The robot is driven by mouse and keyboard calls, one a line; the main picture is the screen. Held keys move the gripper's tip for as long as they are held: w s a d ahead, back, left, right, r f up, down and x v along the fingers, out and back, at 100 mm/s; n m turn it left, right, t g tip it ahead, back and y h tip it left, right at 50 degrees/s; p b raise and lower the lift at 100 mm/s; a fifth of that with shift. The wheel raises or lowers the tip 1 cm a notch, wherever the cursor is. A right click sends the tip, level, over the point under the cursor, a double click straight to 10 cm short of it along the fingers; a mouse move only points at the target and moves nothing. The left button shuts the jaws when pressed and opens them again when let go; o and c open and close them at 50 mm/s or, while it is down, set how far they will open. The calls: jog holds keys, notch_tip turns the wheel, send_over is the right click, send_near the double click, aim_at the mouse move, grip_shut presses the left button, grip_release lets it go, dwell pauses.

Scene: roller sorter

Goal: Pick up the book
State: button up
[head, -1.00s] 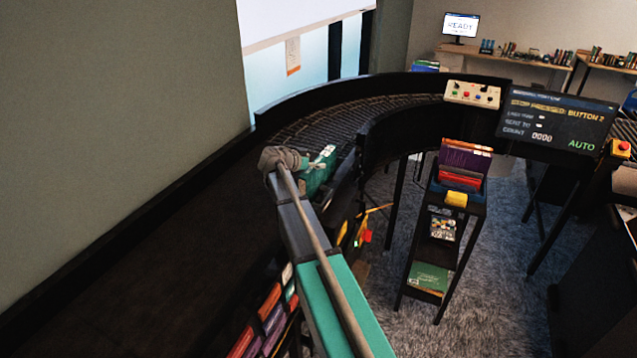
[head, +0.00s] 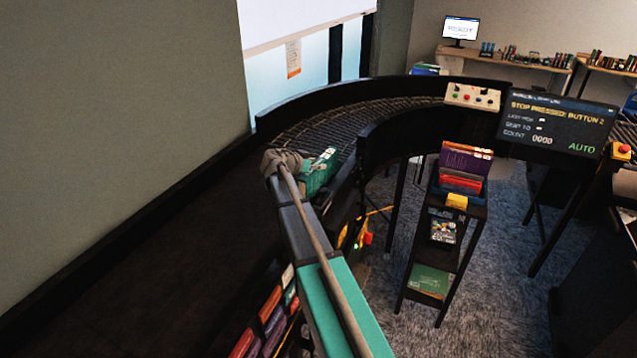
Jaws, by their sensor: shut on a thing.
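A green book (head: 321,173) with white marks on its cover shows at the far end of my arm, over the near left part of the curved roller conveyor. It is tilted. My gripper (head: 304,166) is shut on the book. The grey wrist hides the fingers and the book's near side, so the exact grip cannot be seen. I cannot tell whether the book touches the rollers.
The roller conveyor (head: 408,108) curves right behind a dark side wall. A control box (head: 472,96) and a status screen (head: 555,124) stand along it. A shelf cart (head: 468,208) holds several books. More books (head: 268,318) sit below, left of my arm. Carpet (head: 520,250) is clear at right.

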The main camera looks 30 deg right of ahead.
jog(key=c, duration=0.4)
jog(key=shift+r, duration=0.15)
grip_shut()
notch_tip(320, 180, up, 18)
jog(key=p, duration=1.8)
jog(key=shift+f, duration=0.2)
jog(key=shift+w+d, duration=0.1)
